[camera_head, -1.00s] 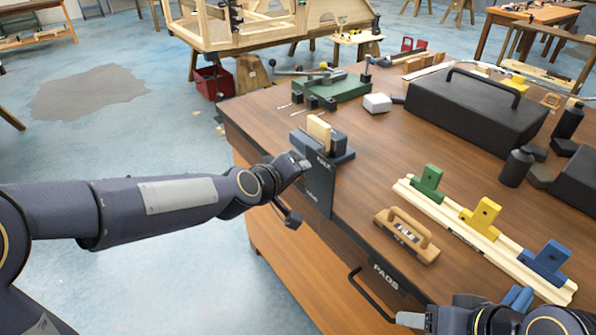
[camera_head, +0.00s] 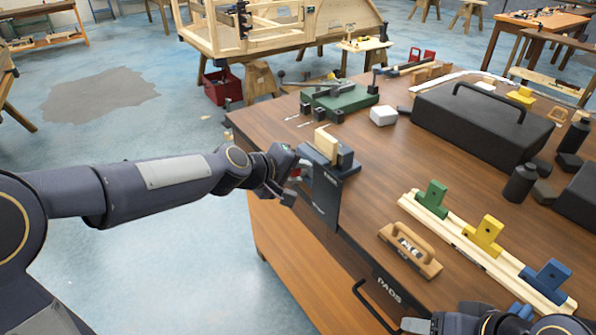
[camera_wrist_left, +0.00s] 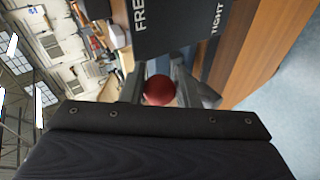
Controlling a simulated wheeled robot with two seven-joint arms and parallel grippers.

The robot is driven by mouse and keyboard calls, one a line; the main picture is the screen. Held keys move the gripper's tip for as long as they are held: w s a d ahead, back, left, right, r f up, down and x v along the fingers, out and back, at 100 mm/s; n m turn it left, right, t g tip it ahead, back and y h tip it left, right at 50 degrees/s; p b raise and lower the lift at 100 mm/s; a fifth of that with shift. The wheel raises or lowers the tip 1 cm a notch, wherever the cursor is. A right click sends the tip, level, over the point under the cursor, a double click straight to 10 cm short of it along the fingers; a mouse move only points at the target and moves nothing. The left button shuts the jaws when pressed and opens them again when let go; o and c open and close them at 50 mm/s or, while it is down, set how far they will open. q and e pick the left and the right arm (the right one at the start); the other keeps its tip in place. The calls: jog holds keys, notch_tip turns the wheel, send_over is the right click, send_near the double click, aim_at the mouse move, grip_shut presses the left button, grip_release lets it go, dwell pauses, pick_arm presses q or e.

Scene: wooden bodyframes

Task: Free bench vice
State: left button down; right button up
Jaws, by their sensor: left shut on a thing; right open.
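The bench vice (camera_head: 345,167) is dark blue-grey and sits at the table's near left corner. Its dark front plate (camera_head: 322,195) hangs over the edge. An upright pale wooden block (camera_head: 326,146) stands between its jaws; I cannot tell how tightly it is held. My left gripper (camera_head: 294,178) is at the front of the vice, shut on the vice handle, which it mostly hides. In the left wrist view a red ball (camera_wrist_left: 159,90) shows between the fingers, below the lettered plate (camera_wrist_left: 180,25). My right gripper (camera_head: 415,325) is open at the bottom edge, partly cut off.
A drawer handle (camera_head: 370,305) sticks out in front.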

pick_arm(q)
jog(key=shift+w+a+r, duration=0.2)
jog(key=shift+w+a, duration=0.1)
jog(key=shift+a, duration=0.1)
jog(key=c, duration=1.1)
grip_release()
jog(key=shift+w+f, duration=0.1)
jog(key=shift+o, duration=0.2)
jog(key=v, duration=0.8)
jog(key=shift+p, duration=0.3)
jog(key=shift+d+f, duration=0.1)
